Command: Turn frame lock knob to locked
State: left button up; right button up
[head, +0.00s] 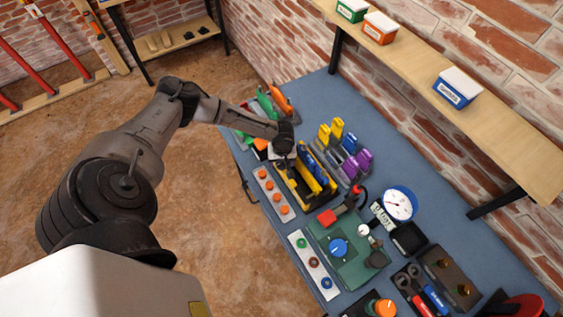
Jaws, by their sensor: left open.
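An orange knob (385,308) sits on a dark block at the bottom edge. No readable label shows which knob is the frame lock, and their settings are too small to read. My left gripper (287,163) is open above the near end of the yellow and black holder (300,187), well up and left of both knobs. Its fingers are small and partly hidden by the wrist. My right gripper is out of view.
A strip of orange buttons (273,193) and a white strip with several coloured rings (314,264) line the bench's near edge. A round gauge (398,205) stands behind the green plate. Yellow and purple clamps (345,150) stand upright. A wooden shelf (440,70) overhangs the back.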

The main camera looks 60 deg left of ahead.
pick_arm(q)
jog(key=shift+f, duration=0.45)
jog(key=shift+c, duration=0.2)
jog(key=c, duration=0.9)
